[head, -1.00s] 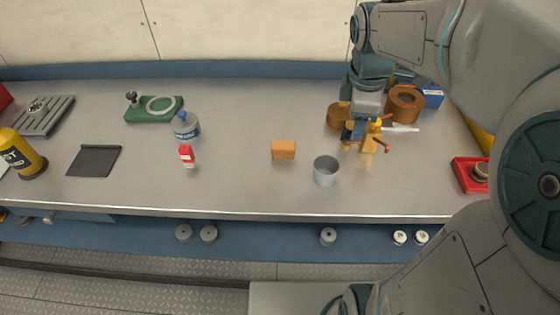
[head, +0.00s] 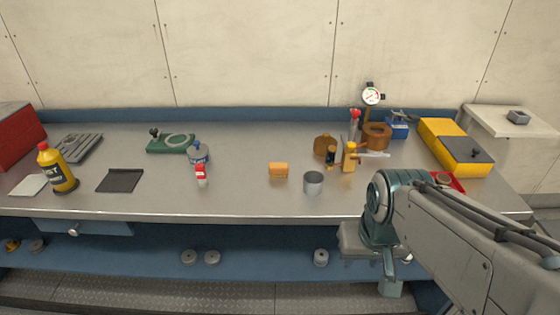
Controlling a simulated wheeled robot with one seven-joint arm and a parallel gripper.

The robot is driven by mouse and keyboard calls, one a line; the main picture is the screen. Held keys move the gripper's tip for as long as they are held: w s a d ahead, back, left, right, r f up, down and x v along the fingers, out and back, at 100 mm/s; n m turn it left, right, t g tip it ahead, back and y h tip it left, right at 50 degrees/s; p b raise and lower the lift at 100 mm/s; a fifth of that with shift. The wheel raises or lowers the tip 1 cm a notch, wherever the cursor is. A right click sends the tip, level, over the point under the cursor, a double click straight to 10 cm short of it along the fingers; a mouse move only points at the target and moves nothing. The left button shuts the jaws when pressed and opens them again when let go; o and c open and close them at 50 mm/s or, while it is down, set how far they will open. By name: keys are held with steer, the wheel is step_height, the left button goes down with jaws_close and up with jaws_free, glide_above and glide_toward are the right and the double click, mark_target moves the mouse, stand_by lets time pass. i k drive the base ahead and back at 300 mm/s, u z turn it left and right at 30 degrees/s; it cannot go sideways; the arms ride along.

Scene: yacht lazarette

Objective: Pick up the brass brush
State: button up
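I cannot single out the brass brush with certainty. A yellow-orange upright piece (head: 349,157) stands in the right-hand cluster on the bench. A pale bar-like piece (head: 374,154) lies against its right side. An orange block (head: 278,171) sits alone, left of a grey cup (head: 313,183). My gripper (head: 376,245) is at the bench's front edge, lower right, apart from the cluster. Its fingers are hidden or too unclear to show whether they are open or hold anything.
A brown spool (head: 376,136), a dial gauge (head: 371,97) and a yellow-and-grey box (head: 455,145) stand at the back right. A water bottle (head: 198,153) and red-white bottle (head: 201,175) stand left of centre. The bench (head: 240,195) is clear along its front middle.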

mark_target(275, 169)
steer(key=k, duration=0.1)
steer(key=u, duration=1.85)
steer(key=i, duration=1.25)
steer(key=z, duration=2.45)
